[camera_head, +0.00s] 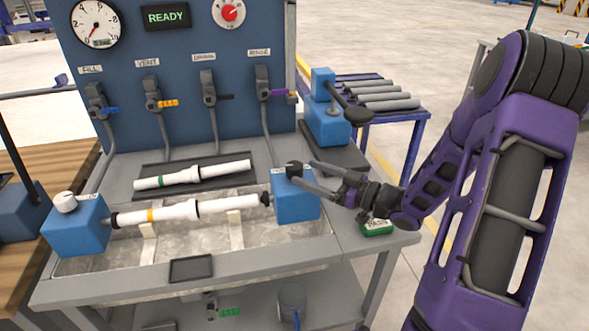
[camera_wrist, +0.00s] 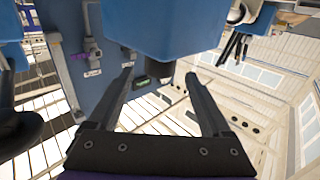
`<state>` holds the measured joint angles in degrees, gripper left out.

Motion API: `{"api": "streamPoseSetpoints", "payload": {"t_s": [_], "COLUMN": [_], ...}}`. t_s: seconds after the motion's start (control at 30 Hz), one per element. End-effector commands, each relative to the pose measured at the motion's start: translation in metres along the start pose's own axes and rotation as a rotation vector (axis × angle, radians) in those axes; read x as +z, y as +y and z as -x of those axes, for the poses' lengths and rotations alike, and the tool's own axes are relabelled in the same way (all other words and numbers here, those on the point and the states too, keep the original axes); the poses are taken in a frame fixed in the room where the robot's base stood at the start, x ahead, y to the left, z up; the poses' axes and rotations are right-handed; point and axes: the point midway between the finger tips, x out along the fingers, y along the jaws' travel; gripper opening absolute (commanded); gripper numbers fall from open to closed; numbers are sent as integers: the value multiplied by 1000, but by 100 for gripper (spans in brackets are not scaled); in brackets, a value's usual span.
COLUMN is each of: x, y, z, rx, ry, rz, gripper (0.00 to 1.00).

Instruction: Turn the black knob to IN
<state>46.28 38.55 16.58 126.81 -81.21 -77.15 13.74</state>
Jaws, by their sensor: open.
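The black knob (camera_head: 293,167) sits on top of the right blue block (camera_head: 297,203) at the end of the tank. In the wrist view the knob (camera_wrist: 157,72) is a dark cylinder against the blue block (camera_wrist: 160,30). My gripper (camera_head: 300,170) reaches in from the right with its fingers spread. In the wrist view my gripper (camera_wrist: 159,77) is open, with one fingertip on each side of the knob. I cannot tell whether the fingers touch it. The knob's IN marking is too small to read.
A white pipe (camera_head: 175,212) spans the tank between the right block and the left blue block (camera_head: 75,228), which has a white knob (camera_head: 65,202). Another pipe (camera_head: 195,174) lies on a dark tray. The blue panel (camera_head: 180,60) behind carries valves and a READY display.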

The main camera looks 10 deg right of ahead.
Motion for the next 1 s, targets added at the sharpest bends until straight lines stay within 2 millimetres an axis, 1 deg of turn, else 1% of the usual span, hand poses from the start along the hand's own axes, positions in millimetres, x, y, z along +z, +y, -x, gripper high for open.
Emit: {"api": "streamPoseSetpoints", "payload": {"t_s": [0.03,0.1,0.2,0.3,0.43,0.67,0.77,0.8,0.87,1.0], "x": [1,1,1,1,0,0,0,0,0,0], "y": [0,-1,0,0,0,0,0,0,0,0], "z": [-10,-22,-35,-44,-49,-49,-49,-49,-49,-49], "rx": [-3,-3,-2,-1,0,1,1,1,1,1], "ry": [0,1,0,0,-1,-1,-1,-1,-1,-1], "rz": [1,0,0,0,0,0,0,0,0,0], "gripper": [83,83,83,83,83,83,67,60,49,24]}}
